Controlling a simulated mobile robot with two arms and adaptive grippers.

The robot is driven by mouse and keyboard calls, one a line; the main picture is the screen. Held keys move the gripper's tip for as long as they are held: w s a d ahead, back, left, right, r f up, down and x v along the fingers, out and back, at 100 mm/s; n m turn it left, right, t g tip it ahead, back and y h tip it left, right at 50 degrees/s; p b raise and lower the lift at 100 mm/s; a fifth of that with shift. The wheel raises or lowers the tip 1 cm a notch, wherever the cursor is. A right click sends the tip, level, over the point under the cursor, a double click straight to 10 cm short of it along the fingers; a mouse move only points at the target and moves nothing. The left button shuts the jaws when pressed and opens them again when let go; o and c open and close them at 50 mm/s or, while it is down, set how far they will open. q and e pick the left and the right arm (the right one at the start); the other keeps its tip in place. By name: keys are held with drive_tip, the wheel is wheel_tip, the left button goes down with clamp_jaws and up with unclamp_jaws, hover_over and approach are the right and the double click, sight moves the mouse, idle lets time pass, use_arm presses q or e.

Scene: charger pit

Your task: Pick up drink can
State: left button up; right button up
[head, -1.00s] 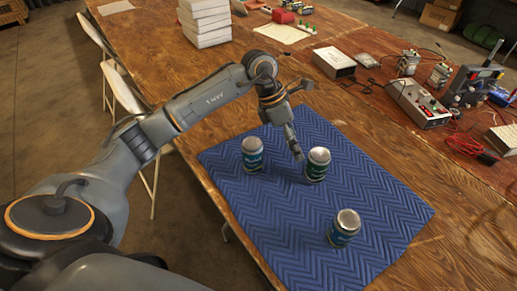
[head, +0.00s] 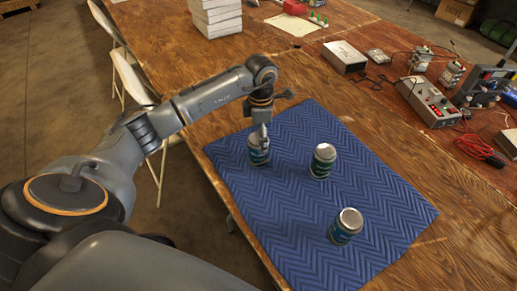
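Three drink cans stand upright on a blue zigzag mat (head: 290,220). The left can (head: 258,154) is at the mat's far left, the middle can (head: 322,161) is to its right, and the near can (head: 345,226) is closer to me. My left gripper (head: 263,140) points down at the left can's top, and its fingers overlap the can in the picture. I cannot tell whether they touch it or how far apart they are. My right gripper is not in view.
The mat lies on a long wooden table (head: 160,60). A stack of white boxes (head: 215,16) stands at the far end. A white box (head: 344,57), a grey instrument (head: 428,102) and red cables (head: 478,149) lie to the right. The mat's right part is clear.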

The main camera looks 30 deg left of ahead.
use_arm(q)
drive_tip(key=f, duration=0.3)
drive_tip(key=f+p, duration=0.1)
drive_tip(key=shift+s+f, duration=0.15)
drive_tip(key=shift+s, duration=0.25)
drive_tip(key=c, duration=1.6)
